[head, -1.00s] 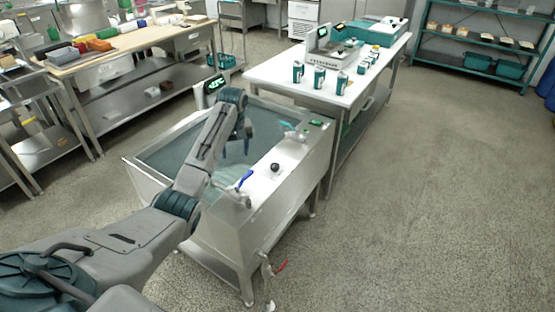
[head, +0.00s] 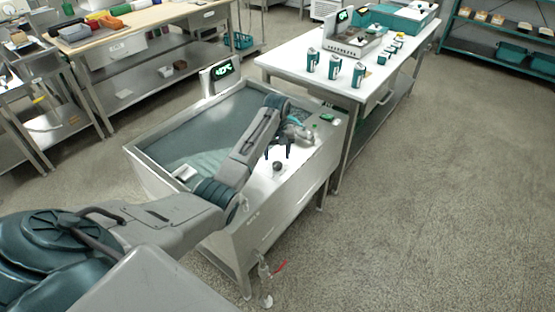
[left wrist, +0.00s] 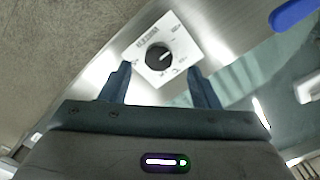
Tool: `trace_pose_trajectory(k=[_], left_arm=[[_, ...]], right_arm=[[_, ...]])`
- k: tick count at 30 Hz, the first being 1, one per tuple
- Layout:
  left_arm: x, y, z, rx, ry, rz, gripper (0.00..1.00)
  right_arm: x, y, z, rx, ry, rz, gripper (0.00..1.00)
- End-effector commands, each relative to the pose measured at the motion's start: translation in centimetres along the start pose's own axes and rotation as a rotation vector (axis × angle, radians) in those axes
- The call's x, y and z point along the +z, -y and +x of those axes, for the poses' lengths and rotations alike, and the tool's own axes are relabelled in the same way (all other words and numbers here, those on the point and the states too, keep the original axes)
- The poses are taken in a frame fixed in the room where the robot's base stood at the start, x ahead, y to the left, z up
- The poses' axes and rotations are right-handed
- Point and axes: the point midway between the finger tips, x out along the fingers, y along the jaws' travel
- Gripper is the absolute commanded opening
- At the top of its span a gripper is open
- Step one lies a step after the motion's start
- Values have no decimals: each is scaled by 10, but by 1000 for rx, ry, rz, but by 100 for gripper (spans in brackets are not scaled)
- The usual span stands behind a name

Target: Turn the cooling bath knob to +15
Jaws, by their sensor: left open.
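The cooling bath (head: 150,150) is a steel tank with a pale front ledge and a lit green display (head: 222,70) at its back; I cannot read the display surely. The black round knob (head: 277,167) stands on the ledge. In the left wrist view the knob (left wrist: 158,57) sits on a white marked plate (left wrist: 177,38), with a white pointer line; its markings are too small to read. My left gripper (head: 277,153) is open above the knob, one finger on each side in the wrist view (left wrist: 160,85), apart from it. My right gripper is not in view.
A blue lever handle (left wrist: 292,14) is near the knob in the wrist view. A white table (head: 290,62) with several teal canisters stands behind the bath. A red-handled drain valve (head: 280,265) is low at the front. The floor at right is clear.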

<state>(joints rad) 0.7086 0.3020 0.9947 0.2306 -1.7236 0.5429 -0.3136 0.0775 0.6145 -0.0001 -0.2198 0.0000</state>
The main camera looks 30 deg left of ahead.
Motion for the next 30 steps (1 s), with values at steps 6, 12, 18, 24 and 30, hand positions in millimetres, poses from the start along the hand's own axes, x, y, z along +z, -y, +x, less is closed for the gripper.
trace_pose_trajectory(k=[6, 12, 18, 24, 30], left_arm=[[0, 0, 32, -1, 1, 1, 56], [0, 0, 42, 0, -1, 1, 56], [0, 0, 42, 0, -1, 1, 56], [0, 0, 42, 0, -1, 1, 22], [0, 0, 42, 0, -1, 3, 11]], right_arm=[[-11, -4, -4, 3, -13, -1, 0], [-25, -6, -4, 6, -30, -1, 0], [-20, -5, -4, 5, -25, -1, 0], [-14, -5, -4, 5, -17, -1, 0], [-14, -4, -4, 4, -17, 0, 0]])
